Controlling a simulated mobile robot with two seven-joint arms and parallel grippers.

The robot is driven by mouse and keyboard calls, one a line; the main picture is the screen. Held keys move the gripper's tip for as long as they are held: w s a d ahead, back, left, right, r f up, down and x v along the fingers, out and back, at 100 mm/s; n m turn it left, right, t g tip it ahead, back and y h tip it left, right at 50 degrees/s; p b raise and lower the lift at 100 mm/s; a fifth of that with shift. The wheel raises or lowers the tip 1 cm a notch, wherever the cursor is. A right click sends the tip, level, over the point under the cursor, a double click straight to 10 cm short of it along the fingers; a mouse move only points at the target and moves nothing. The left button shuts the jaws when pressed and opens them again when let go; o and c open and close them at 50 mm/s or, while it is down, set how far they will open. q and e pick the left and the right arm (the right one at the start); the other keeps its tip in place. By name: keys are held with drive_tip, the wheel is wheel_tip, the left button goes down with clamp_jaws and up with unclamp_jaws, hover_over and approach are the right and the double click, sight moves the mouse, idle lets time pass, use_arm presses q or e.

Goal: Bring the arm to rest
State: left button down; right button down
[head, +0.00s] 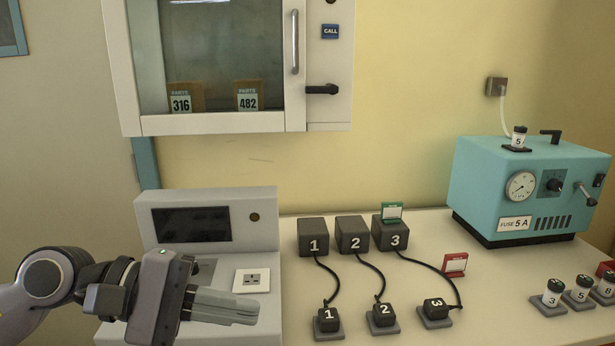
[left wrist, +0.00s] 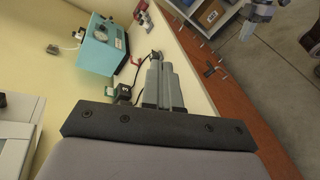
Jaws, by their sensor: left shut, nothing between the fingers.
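My left gripper (head: 256,308) comes in from the left in the head view. Its fingers are together and empty, pointing right, above the front of the grey console (head: 158,199) and beside its socket plate (head: 251,280). In the left wrist view the closed fingers (left wrist: 163,62) point up the picture along the bench.
Boxes 1 (head: 313,238), 2 (head: 352,234) and 3 (head: 390,240) have cables to numbered plugs on the bench. A teal machine (head: 520,190) stands at the right, with several numbered fuses (head: 552,293) in front. A cabinet (head: 230,124) hangs above. Bench space lies between plugs and fuses.

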use_arm(q)
wheel_tip(320, 180, up, 6)
drive_tip(key=w+n+t+h, duration=0.2)
drive_tip(key=n+t+h, duration=0.3)
drive_tip(key=n+t, duration=1.1)
drive_tip(key=w+a+f+n+t+y, duration=0.1)
drive_tip(key=a+n+y, duration=0.25)
drive_tip(key=n, duration=0.55)
drive_tip(key=w+a+f+n+t+y, duration=0.15)
drive_tip(key=n+y, duration=0.25)
drive_tip(key=n, duration=0.5)
drive_tip(key=s+a+f+n+g+y, duration=0.1)
drive_tip(key=a+f+n+g+y, duration=0.1)
drive_tip(key=a+f+n+y, duration=0.4)
drive_tip(key=s+a+f+n+g+y, duration=0.1)
drive_tip(key=a+f+n+g+y, duration=0.15)
drive_tip(key=f+n+y, duration=0.6)
drive_tip(key=s+f+n+g+h, duration=0.3)
drive_tip(key=s+f+n+g, duration=1.1)
drive_tip(key=s+f, duration=0.55)
drive_tip(key=w+d+f+t+h+p, duration=0.1)
drive_tip(key=w+d+f+t+h, duration=0.1)
drive_tip(key=w+f+t, duration=0.4)
drive_tip(key=shift+d+f+t, duration=0.2)
drive_tip(key=shift+f+t, duration=0.25)
drive_tip(key=shift+t, duration=0.65)
